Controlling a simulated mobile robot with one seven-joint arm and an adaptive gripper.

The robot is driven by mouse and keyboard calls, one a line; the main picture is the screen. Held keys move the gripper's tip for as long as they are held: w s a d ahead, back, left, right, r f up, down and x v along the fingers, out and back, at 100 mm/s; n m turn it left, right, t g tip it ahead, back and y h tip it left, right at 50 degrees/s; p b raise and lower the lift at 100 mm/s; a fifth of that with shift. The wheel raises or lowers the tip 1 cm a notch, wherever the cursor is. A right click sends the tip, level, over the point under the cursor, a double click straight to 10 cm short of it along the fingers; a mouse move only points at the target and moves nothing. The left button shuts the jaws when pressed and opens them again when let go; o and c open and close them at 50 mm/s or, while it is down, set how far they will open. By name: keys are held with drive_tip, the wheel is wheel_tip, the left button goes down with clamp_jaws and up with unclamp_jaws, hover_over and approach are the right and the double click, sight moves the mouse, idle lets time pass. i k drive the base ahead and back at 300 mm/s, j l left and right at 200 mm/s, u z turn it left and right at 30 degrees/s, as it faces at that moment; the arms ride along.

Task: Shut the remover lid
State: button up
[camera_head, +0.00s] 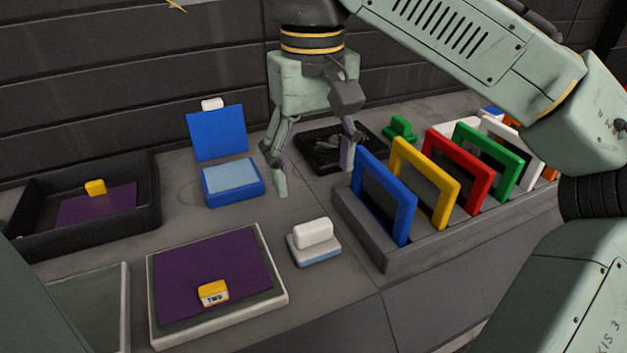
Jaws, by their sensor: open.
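A small blue box (232,183) with a light blue pad inside stands on the bench, and I take it to be the remover. Its blue lid (217,133) stands up behind it, open, with a white knob (212,104) at its top edge. My gripper (314,168) is open and empty, pointing down, to the right of the box. Its left finger is close to the box's right side in the picture; I cannot tell whether they touch.
A black tray (318,134) lies behind my gripper. A rack (375,245) of coloured frames stands at right. A white-handled block (314,240) sits in front. A purple sheet (205,270) lies on a framed panel. A dark tray (35,245) is at left.

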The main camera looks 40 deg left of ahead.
sight(217, 131)
drive_tip(key=u, duration=1.4)
drive_tip(key=l+u, duration=0.2)
drive_tip(key=i+l, duration=0.05)
drive_tip(key=l, duration=0.05)
